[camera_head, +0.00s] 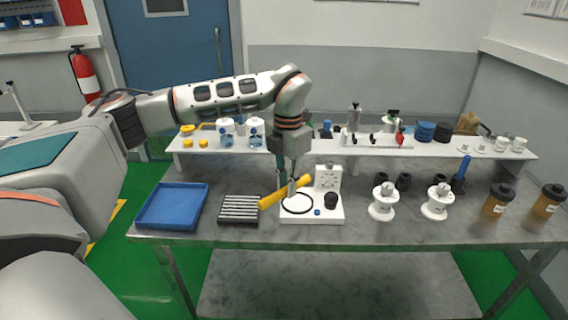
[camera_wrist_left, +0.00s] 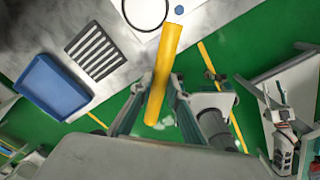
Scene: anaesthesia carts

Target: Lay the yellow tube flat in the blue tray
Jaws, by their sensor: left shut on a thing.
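The yellow tube (camera_head: 284,191) is held by my left gripper (camera_head: 291,186), tilted in the head view, above the table between the ribbed rack and the white fixture. In the left wrist view the tube (camera_wrist_left: 165,70) lies between the two fingers of my left gripper (camera_wrist_left: 163,92), which are shut on it. The blue tray (camera_head: 172,206) is empty at the left end of the table, to the left of the gripper. It also shows in the left wrist view (camera_wrist_left: 52,87). My right gripper is not in view.
A ribbed rack (camera_head: 239,209) stands between the tray and a white fixture (camera_head: 312,214) with a black ring. White spools (camera_head: 383,203) and amber bottles (camera_head: 497,200) stand to the right. A raised white shelf (camera_head: 350,148) with several items runs along the back.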

